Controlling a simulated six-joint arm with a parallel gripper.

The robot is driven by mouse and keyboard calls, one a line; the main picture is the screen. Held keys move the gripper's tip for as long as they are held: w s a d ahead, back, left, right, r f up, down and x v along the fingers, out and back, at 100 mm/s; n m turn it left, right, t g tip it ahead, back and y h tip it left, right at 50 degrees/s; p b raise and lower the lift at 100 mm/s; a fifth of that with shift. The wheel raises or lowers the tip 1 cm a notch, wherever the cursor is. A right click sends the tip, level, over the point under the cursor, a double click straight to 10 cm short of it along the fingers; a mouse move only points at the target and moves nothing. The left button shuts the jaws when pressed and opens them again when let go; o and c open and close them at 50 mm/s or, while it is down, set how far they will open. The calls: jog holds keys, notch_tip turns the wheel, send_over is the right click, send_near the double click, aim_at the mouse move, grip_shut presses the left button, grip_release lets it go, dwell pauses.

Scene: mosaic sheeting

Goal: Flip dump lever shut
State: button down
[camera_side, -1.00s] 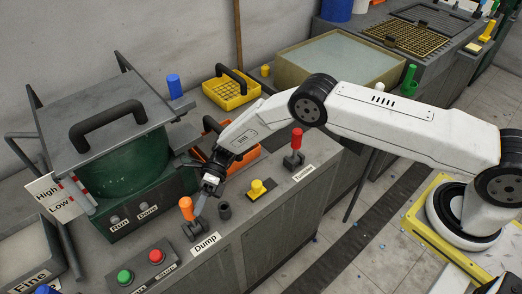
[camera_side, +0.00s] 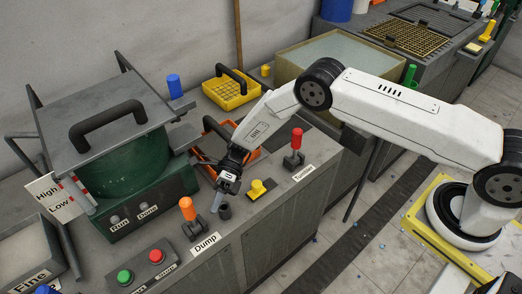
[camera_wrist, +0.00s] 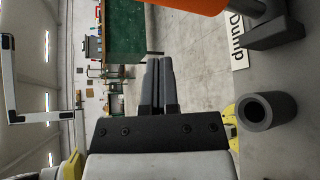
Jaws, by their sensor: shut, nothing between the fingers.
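The dump lever has an orange handle (camera_side: 188,208) on a dark base and stands upright behind the "Dump" label (camera_side: 205,244) in the side view. In the wrist view its orange handle (camera_wrist: 190,4) shows large at the top edge, with the label (camera_wrist: 238,40) beside it. In the wrist view the fingers (camera_wrist: 158,70) are together and hold nothing.
A yellow switch (camera_side: 258,188) and the red-handled tumbler lever (camera_side: 297,142) stand to the right on the bench. Green (camera_side: 125,277) and red (camera_side: 156,256) buttons lie to the left. The green drum machine (camera_side: 125,170) stands behind left. An orange basket (camera_side: 245,153) is behind my gripper.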

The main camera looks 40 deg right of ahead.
jog(key=w+d, duration=0.3)
jog(key=d, duration=0.2)
jog(key=shift+w+d, duration=0.3)
jog(key=shift+w, duration=0.1)
jog(key=shift+r, duration=0.1)
jog(key=s+d+r+n+t+h, duration=0.55)
jog(key=d+r+n+h, duration=0.35)
jog(key=d+r+n, duration=0.35)
jog(key=s+d+r+n+t+h, duration=0.3)
jog(key=s+d+r+n, duration=0.3)
jog(key=s+d+n, duration=0.3)
jog(key=shift+s+d+n+t+h, duration=0.15)
jog(key=shift+s+n+t+h, duration=0.15)
jog(key=shift+s+n+t, duration=0.95)
jog(key=shift+s+n+g, duration=0.3)
jog(key=shift+n+g, duration=0.1)
jog(key=shift+n, duration=0.1)
